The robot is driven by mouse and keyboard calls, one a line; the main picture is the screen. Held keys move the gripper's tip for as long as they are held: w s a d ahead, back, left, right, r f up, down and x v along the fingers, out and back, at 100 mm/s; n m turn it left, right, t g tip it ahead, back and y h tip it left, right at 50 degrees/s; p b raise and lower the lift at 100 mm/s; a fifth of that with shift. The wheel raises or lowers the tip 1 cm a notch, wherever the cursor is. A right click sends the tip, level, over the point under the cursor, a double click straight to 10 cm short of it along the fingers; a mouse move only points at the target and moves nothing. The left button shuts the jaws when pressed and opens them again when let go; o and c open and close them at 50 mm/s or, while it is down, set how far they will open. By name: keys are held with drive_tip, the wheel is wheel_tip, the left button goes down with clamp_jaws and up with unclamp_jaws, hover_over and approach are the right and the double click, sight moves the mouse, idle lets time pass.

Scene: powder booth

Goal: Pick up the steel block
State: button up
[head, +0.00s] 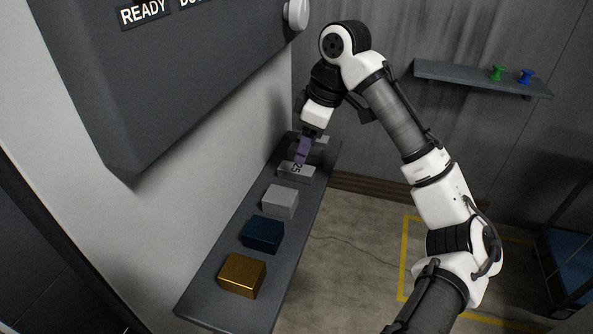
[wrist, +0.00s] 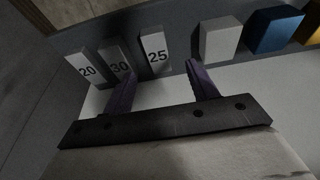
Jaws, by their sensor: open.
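A plain light grey block (head: 280,201), the only unlabelled one with a bare metal-grey look, sits on the narrow dark shelf (head: 225,308). It also shows in the wrist view (wrist: 220,40), just right of the right fingertip. My gripper (head: 301,156) is open and empty, pointing down over the far part of the shelf. In the head view it is beyond the grey block, at a grey block marked 25 (head: 296,171). In the wrist view the 25 block (wrist: 155,55) appears between the purple fingertips; I cannot tell whether they reach around it.
A dark blue block (head: 262,234) and a gold block (head: 242,275) sit nearer on the shelf. Blocks marked 30 (wrist: 118,58) and 20 (wrist: 85,68) stand beyond the 25. A dark cabinet (head: 190,70) overhangs the left wall. Green and blue pins stand on a back shelf (head: 450,75).

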sight(297, 168)
drive_tip(key=shift+w+p+x, duration=0.1)
drive_tip(key=shift+p+x, duration=0.2)
drive_tip(key=shift+x, duration=1.5)
drive_tip(key=shift+w+p+x, duration=0.15)
drive_tip(key=shift+p+x, duration=0.15)
drive_tip(key=shift+x, duration=1.45)
clamp_jaws()
drive_tip(key=shift+r, duration=0.1)
wheel_tip(297, 168, up, 10)
drive_tip(key=shift+b, duration=0.45)
